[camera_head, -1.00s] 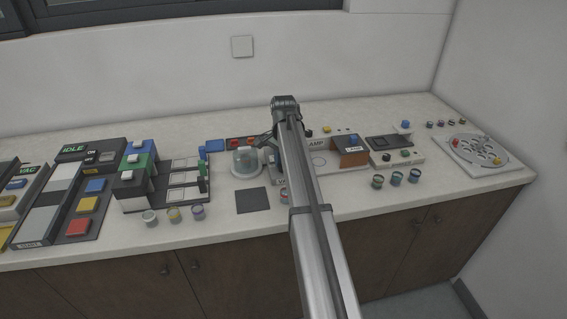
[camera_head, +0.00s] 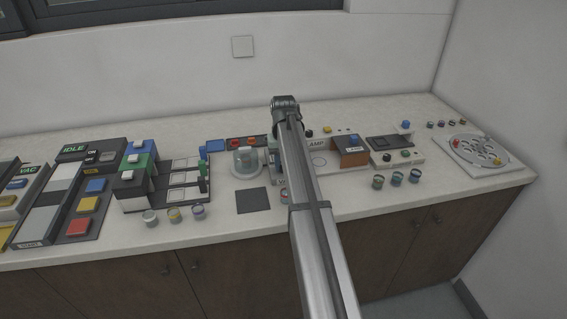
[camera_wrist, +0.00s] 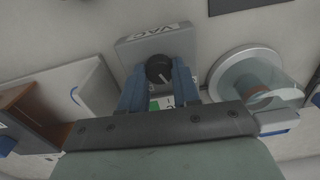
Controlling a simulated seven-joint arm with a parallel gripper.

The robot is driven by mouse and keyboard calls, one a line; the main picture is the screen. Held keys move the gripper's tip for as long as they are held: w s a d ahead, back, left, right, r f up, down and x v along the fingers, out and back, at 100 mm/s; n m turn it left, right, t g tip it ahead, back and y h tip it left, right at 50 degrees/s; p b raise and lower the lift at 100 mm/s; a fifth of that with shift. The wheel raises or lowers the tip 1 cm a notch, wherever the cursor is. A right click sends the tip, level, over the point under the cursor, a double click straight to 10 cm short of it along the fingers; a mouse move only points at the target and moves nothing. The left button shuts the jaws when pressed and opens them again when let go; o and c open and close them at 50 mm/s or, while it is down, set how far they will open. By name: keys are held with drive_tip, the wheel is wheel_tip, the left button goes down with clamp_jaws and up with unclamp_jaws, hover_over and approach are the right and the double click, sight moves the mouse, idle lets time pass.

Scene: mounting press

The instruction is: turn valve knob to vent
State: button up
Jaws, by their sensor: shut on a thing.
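The valve knob (camera_wrist: 159,67) is black and round with a white pointer line. It sits on a grey valve box (camera_wrist: 133,48) with a "VAC" label on its upper part in the wrist view. The pointer slants toward the lower right of that picture. A green label (camera_wrist: 160,102) shows in part below the knob, between the fingers. My gripper (camera_wrist: 160,77) is shut on the knob, with one blue-grey finger on each side. In the head view my arm hides the knob and most of the gripper.
A clear dome on a round white base (camera_head: 246,162) stands close beside the valve box, and shows to its right in the wrist view (camera_wrist: 255,85). A brown-sided block (camera_head: 350,157) stands on the other side. Several small cups stand along the counter front.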

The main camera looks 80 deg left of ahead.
drive_tip(key=shift+n, duration=1.6)
drive_tip(key=o, duration=1.1)
drive_tip(key=shift+c, duration=0.2)
drive_tip(key=shift+r, duration=0.15)
wheel_tip(320, 180, up, 14)
drive_tip(key=shift+f, duration=0.25)
